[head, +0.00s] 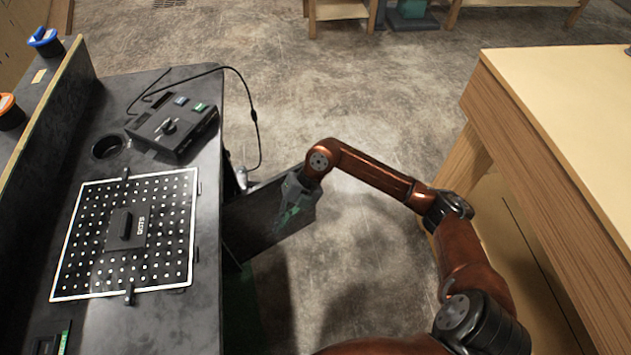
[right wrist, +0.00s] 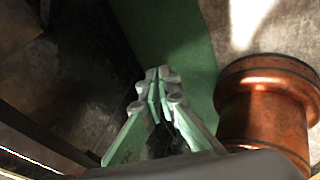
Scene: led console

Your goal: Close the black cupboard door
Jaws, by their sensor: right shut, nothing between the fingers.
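The black cupboard door (head: 250,222) stands open, sticking out to the right from the side of the dark console (head: 207,245) in the head view. My right gripper (head: 288,215) is at the outer part of the door, in front of its face. In the head view I cannot tell whether it touches the door. In the right wrist view the fingers of my right gripper (right wrist: 158,88) are together with nothing between them. My left gripper is not in view.
The console top carries a black control box (head: 175,125) with a loose cable and a white-framed dotted panel (head: 75,245). A wooden table (head: 560,150) stands at the right.

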